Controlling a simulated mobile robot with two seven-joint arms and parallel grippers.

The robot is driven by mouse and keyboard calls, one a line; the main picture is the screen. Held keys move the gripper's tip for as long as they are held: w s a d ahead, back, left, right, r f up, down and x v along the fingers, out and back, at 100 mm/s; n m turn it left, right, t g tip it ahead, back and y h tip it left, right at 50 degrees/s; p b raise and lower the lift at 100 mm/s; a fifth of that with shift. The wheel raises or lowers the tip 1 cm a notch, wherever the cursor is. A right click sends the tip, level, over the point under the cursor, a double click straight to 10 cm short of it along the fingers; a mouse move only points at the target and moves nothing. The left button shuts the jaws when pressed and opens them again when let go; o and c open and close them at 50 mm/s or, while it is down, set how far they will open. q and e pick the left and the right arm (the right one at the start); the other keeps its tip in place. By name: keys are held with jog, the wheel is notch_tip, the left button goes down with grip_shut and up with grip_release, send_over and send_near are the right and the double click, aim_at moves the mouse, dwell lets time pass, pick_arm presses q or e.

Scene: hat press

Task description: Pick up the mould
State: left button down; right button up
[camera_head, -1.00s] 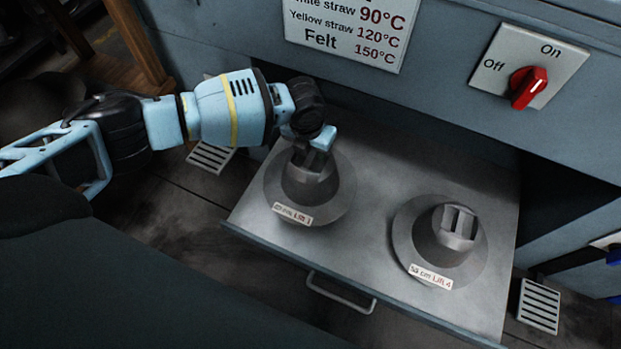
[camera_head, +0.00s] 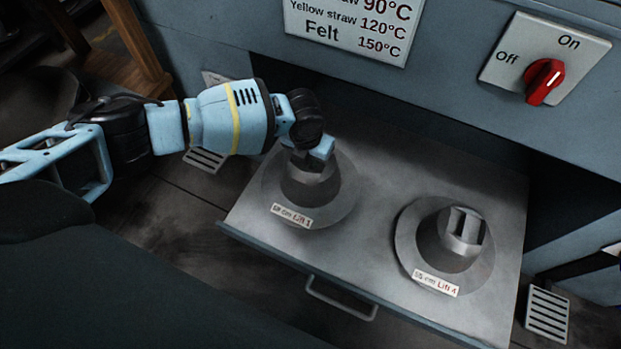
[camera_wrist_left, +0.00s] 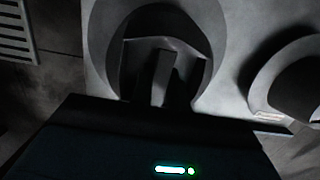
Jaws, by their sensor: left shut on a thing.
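Two grey metal hat-shaped moulds stand on the pulled-out drawer plate. The left mould (camera_head: 310,196) has a label reading "Lift 1" at its front rim. The right mould (camera_head: 446,246) has a label reading "Lift 4" and a slotted grip on top. My left gripper (camera_head: 311,158) is at the top of the left mould, shut on its grip, and hides most of that grip. The left wrist view shows the left mould (camera_wrist_left: 205,22) from above, its centre dark and partly covered by the gripper (camera_wrist_left: 165,85). My right gripper is not in view.
The drawer plate (camera_head: 385,165) has bare metal between and behind the moulds, with a handle (camera_head: 342,298) at its front. The blue machine front rises behind, with a temperature sign (camera_head: 350,28) and a red Off/On knob (camera_head: 544,82). Floor vents lie on both sides.

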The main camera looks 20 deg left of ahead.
pick_arm(q)
jog(key=shift+w+r, duration=0.1)
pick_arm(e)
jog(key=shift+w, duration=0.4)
